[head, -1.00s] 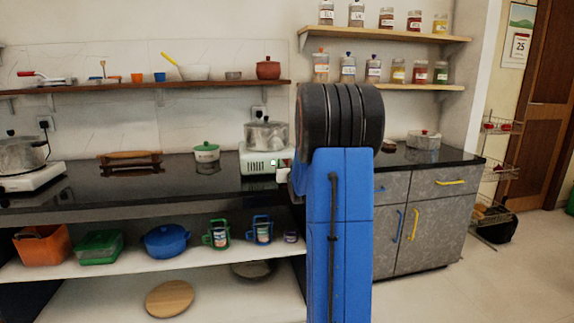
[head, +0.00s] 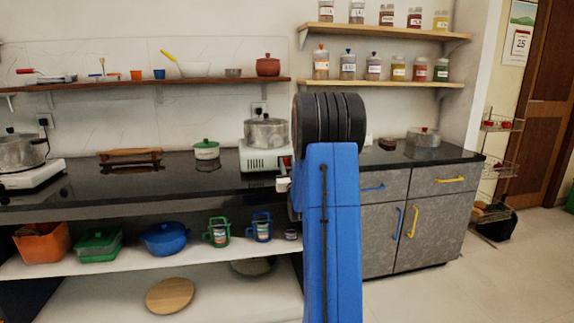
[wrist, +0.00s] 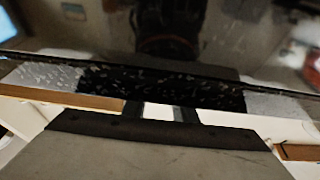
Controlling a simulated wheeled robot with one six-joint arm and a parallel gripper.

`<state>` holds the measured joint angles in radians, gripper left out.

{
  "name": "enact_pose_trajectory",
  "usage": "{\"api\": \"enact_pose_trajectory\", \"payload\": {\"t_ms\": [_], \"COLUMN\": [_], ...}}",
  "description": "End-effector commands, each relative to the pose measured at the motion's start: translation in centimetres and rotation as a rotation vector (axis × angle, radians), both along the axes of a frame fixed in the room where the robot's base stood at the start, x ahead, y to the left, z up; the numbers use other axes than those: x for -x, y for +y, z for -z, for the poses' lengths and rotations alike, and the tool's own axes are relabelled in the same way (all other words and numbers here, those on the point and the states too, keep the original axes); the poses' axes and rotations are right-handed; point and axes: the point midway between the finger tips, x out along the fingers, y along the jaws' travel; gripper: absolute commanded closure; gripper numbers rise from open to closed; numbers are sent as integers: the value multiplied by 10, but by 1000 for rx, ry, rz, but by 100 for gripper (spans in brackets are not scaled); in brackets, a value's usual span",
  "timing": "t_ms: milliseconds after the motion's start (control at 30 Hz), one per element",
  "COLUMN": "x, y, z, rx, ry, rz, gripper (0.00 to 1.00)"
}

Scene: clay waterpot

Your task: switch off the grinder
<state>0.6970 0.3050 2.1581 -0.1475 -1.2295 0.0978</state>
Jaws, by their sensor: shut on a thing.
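The likely grinder is a white unit (head: 258,159) with a steel pot (head: 266,132) on top, on the dark counter in the head view. A small red spot shows at its right front edge. My arm covers the space right of it. The pale end of my gripper (head: 283,184) shows just left of the blue arm, low by the counter's front edge, below the unit's right corner. In the wrist view, the gripper's fingers (wrist: 161,113) are close together against a dark speckled surface. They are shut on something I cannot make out.
The black counter (head: 110,186) runs across, with a wooden rack (head: 130,159), a green-lidded pot (head: 206,150) and a left stove (head: 33,175). Grey cabinets (head: 385,238) stand right of my arm. Open floor (head: 480,290) lies at the right.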

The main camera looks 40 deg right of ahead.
Motion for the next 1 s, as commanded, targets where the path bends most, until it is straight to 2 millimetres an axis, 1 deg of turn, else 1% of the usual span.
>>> {"api": "enact_pose_trajectory", "payload": {"t_ms": [67,100,133,167,433,567,667,767,1000], "x": [0,0,0,0,0,5,14,28,67], "y": [0,0,0,0,0,3,9,17,41], "z": [0,0,0,0,0,2,6,12,27], "rx": [1,1,1,0,-1,-1,-2,-2,-2], "ry": [-1,-1,-1,0,1,1,3,3,2], "rz": [0,0,0,0,0,0,0,0,1], "gripper": [97,68,61,56,56,56,56,56,56]}}
